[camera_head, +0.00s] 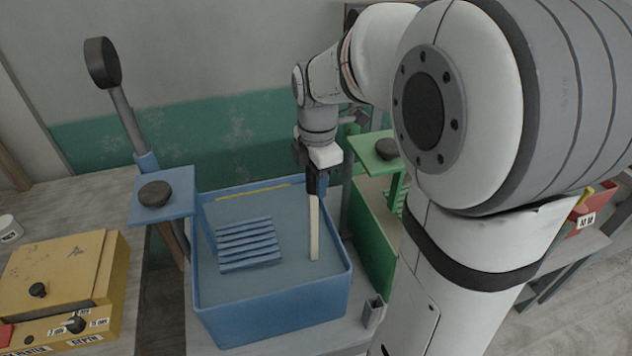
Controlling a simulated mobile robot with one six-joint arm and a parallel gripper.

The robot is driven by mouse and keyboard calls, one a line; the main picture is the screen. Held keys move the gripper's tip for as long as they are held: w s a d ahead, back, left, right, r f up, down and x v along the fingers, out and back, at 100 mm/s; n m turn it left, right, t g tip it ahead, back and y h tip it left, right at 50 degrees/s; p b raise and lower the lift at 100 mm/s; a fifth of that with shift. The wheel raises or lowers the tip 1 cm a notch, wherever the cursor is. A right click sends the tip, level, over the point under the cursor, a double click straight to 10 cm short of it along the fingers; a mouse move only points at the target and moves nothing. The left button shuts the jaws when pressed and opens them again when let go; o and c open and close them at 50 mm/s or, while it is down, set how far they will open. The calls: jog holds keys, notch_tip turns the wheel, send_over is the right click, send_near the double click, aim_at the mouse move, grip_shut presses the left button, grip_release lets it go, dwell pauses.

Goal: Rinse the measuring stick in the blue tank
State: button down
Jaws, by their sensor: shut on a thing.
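The blue tank (268,322) stands on a grey bench in the middle of the head view. It is filled with grey liquid, and a ribbed blue rack (248,244) shows inside it at the left. My gripper (317,190) is over the tank's right back part, pointing down. It is shut on the measuring stick (314,232), a pale, narrow, upright strip. The stick hangs within the tank's outline, near its right wall. I cannot tell how far its lower end is in the liquid. Any markings on the stick are too small to read.
A blue stand with a dark knob (154,194) rises at the tank's left. A green tank (371,238) with a green stand (378,150) is close on the right. A yellow box (60,272) sits on the left table. My arm hides much of the right side.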

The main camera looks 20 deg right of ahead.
notch_tip(320, 180, up, 10)
jog(key=p, duration=0.6)
jog(key=shift+p, duration=0.4)
